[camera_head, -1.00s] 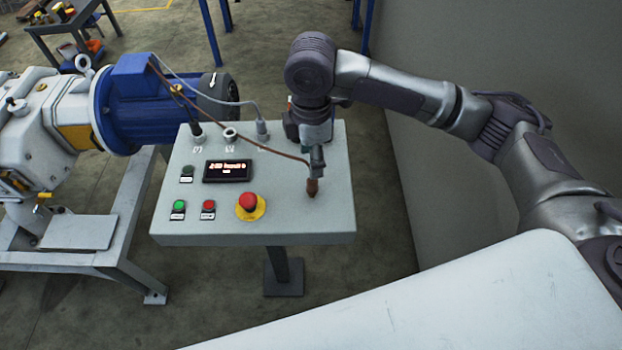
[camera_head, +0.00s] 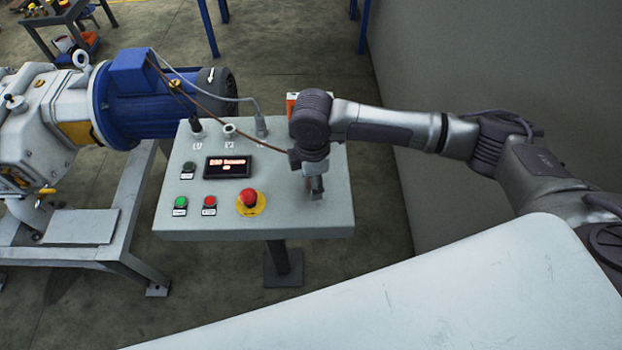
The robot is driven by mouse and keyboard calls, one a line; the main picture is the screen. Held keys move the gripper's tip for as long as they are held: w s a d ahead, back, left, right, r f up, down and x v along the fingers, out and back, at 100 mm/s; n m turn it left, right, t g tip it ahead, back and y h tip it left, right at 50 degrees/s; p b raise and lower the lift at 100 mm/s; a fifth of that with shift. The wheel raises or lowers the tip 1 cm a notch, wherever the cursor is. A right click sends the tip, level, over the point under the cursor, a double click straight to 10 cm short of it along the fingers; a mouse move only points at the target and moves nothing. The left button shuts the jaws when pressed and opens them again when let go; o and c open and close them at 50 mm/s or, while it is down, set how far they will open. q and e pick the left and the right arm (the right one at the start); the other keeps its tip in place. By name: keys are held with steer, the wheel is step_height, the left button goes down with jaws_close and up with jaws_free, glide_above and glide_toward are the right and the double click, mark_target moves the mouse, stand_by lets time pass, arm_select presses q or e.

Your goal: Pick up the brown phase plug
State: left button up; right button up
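My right gripper (camera_head: 316,186) points down over the right part of the grey control panel (camera_head: 290,222). Its fingers are small and partly covered by my wrist, so I cannot tell whether they are open or shut. The brown phase plug itself is hidden behind my gripper and wrist. Its brown cable (camera_head: 240,137) runs from the blue motor (camera_head: 150,100) across the panel and disappears at my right wrist. My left gripper is out of view.
At the panel's back edge are a black plug (camera_head: 197,129), a socket without a plug (camera_head: 229,130) and a grey plug (camera_head: 261,125). A display (camera_head: 228,167), several buttons and a red emergency stop (camera_head: 249,198) are left of my gripper. A white surface (camera_head: 430,300) fills the foreground.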

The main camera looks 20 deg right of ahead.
steer(key=c, duration=0.7)
steer(key=shift+c, duration=1.4)
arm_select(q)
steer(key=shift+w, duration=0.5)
arm_select(e)
jaws_close()
steer(key=shift+r, duration=0.45)
step_height(320, 180, up, 3)
steer(key=shift+w+f+b, duration=0.1)
steer(key=shift+f+b, duration=0.1)
steer(key=shift+b, duration=0.4)
steer(key=s+d+r+b, duration=0.2)
steer(key=s+d+r, duration=0.55)
steer(key=d, duration=0.25)
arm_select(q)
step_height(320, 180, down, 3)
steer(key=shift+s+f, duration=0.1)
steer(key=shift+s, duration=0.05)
arm_select(e)
steer(key=a+m, duration=0.1)
steer(key=m, duration=0.5)
steer(key=a+m, duration=0.2)
steer(key=m, duration=0.4)
steer(key=a+m, duration=0.1)
steer(key=m, duration=0.4)
steer(key=shift+s+a+f+m, duration=0.2)
steer(key=shift+s+a+m, duration=0.05)
steer(key=shift+s+m, duration=0.15)
